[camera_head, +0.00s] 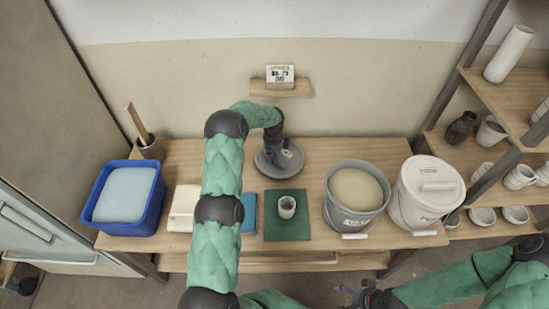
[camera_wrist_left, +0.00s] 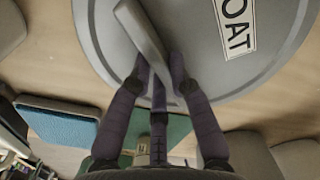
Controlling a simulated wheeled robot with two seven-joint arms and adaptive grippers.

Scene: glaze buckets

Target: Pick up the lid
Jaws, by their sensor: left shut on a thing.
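The round grey lid (camera_head: 294,168) is at the back middle of the wooden table; I cannot tell whether it touches the tabletop. In the left wrist view the lid (camera_wrist_left: 215,65) fills the top, with a raised bar handle (camera_wrist_left: 139,27) and a white label reading "OAT". My left gripper (camera_head: 273,154) is above the lid, and its fingers (camera_wrist_left: 160,68) are shut on the handle. A grey bucket (camera_head: 341,212) of pale glaze stands open to the right. My right gripper (camera_head: 362,297) is low at the bottom edge; its jaw opening is unclear.
A white lidded bucket (camera_head: 402,212) stands right of the grey one. A small cup (camera_head: 287,207) sits on a green mat (camera_head: 272,231). A blue tub (camera_head: 152,210) is at left. A wall shelf (camera_head: 297,90) is behind; shelves of pottery stand at right.

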